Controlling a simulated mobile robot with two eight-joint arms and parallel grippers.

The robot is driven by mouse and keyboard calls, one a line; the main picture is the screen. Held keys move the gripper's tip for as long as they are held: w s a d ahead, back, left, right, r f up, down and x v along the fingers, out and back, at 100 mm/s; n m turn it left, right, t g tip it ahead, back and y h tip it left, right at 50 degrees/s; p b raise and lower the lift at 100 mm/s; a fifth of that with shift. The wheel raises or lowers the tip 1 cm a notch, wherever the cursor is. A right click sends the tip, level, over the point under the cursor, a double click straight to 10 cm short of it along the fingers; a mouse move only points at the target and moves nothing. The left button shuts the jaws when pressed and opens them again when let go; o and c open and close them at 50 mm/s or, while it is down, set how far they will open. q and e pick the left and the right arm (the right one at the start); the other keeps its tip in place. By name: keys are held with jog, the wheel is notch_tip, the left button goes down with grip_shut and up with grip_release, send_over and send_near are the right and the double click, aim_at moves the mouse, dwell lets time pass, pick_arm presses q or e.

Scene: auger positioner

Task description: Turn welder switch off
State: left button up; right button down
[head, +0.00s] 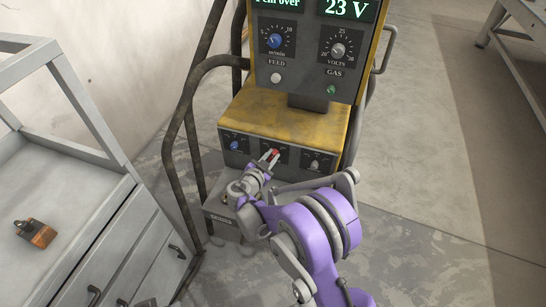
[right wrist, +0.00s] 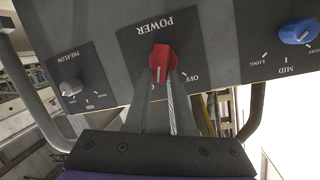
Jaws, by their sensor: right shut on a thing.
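The welder switch is a red knob (head: 274,153) on the POWER plate, in the middle of the welder's lower front panel. In the right wrist view, the red knob (right wrist: 162,56) appears upside down, with its pale mark toward the bottom of the picture. The OFF label (right wrist: 191,77) is to its lower right there; another label below is mostly hidden by the fingers. My right gripper (head: 268,158) is shut on the knob, and its two fingers (right wrist: 160,80) reach up to either side of it. My left gripper is not in view.
A blue knob (head: 234,145) and a grey knob (head: 314,165) flank the switch. Above is the yellow-framed display panel (head: 308,86) with dials. Dark tube rails (head: 172,140) stand at the left. A grey drawer cart (head: 75,215) holds a small brown block (head: 36,234).

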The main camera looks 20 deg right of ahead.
jog(key=shift+w+a+n+h, duration=0.15)
jog(key=shift+n+h, duration=0.1)
jog(key=shift+n, duration=0.3)
jog(key=shift+w+a+n+h, duration=0.1)
jog(key=shift+n+h, duration=0.15)
jog(key=shift+n, duration=0.3)
jog(key=n+h+b, duration=0.1)
jog(key=n, duration=0.2)
jog(key=n+h+b, duration=0.1)
jog(key=n, duration=0.1)
jog(key=a+f+n+h+b, duration=0.1)
jog(key=n, duration=0.2)
jog(key=shift+w+a+n, duration=0.1)
jog(key=shift+w+n, duration=0.2)
jog(key=shift+w, duration=0.1)
jog(key=c, duration=0.8)
grip_release()
jog(key=shift+o, duration=0.2)
jog(key=p+v, duration=0.1)
jog(key=v, duration=0.9)
jog(key=shift+s+a, duration=0.25)
jog(key=shift+a, duration=0.1)
